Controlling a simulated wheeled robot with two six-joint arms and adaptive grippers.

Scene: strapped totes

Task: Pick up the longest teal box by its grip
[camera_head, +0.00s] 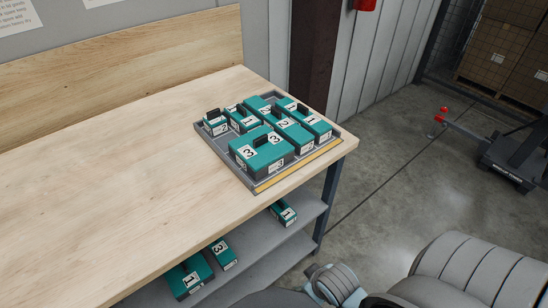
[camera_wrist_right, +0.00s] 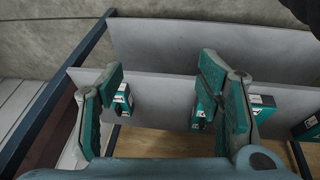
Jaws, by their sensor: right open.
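Several teal boxes with dark grips and white number labels sit in a grey tray (camera_head: 223,156) on the wooden table in the head view. The front box marked 3 (camera_head: 252,155) looks the largest, with a dark grip (camera_head: 262,141) on top. Behind it are a long box marked 2 (camera_head: 292,133) and a box marked 1 (camera_head: 316,124); exact lengths are hard to compare. My right gripper (camera_wrist_right: 162,75) shows in its wrist view with its two teal-padded fingers wide apart and nothing held between them. My left gripper is not in view.
More teal boxes stand on the shelves below the tabletop, including one marked 1 (camera_head: 189,278) and one marked 3 (camera_head: 223,254). The wooden table (camera_head: 110,165) is clear left of the tray. A pallet truck (camera_head: 515,160) stands at the right.

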